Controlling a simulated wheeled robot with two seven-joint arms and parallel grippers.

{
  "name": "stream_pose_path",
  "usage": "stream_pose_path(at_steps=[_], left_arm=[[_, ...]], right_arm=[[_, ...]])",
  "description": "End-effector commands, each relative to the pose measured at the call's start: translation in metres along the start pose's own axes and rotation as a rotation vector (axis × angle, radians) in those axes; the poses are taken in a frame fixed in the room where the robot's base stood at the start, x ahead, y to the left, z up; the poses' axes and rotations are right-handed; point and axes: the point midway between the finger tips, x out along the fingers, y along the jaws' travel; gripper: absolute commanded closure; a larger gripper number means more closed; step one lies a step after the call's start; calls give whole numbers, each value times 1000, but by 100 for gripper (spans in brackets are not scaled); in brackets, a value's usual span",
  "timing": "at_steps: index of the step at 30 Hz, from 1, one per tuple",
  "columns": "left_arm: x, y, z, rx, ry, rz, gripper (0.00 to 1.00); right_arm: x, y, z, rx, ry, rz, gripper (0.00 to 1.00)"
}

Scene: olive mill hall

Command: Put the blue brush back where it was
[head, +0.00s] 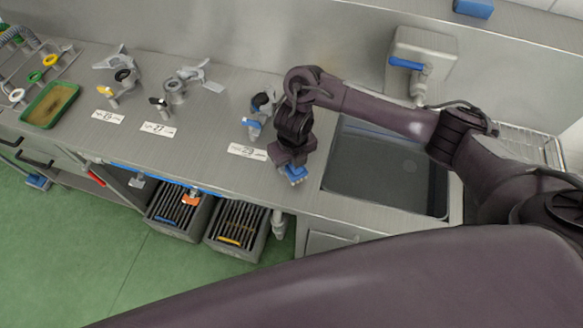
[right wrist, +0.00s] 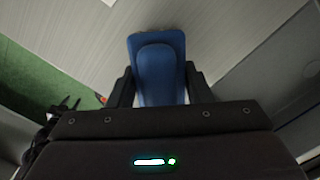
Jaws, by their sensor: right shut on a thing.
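The blue brush (head: 293,173) is in my right gripper (head: 289,158), over the front edge of the steel counter, left of the sink. In the right wrist view the blue brush (right wrist: 158,62) sits between the two dark fingers (right wrist: 160,86), which are shut on it. Whether it touches the counter I cannot tell. A blue strip (head: 150,176) runs under the counter's front edge, with an orange-headed item (head: 190,198) and a pale item (head: 137,181) at it. My left gripper is not in view.
The sink (head: 385,170) lies right of the gripper, with a blue-handled tap (head: 408,65) behind. Metal parts with number cards (head: 247,151) stand along the counter. Two grey crates (head: 238,228) sit below. A green tray (head: 50,104) is far left. Counter front is mostly clear.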

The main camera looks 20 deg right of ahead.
Motion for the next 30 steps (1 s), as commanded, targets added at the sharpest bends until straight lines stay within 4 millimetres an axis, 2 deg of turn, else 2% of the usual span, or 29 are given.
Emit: stream_pose_path(at_steps=[1,3,17,18,22,30], left_arm=[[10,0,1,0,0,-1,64],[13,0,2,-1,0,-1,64],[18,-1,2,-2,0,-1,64],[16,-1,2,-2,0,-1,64],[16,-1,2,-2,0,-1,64],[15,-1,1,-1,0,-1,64]], right_arm=[[14,2,-2,1,3,3,76],[21,2,-2,1,1,3,76],[27,1,-2,0,0,0,76],[25,1,-2,0,0,0,50],[25,0,-2,0,0,0,33],[24,0,-2,0,0,0,33]])
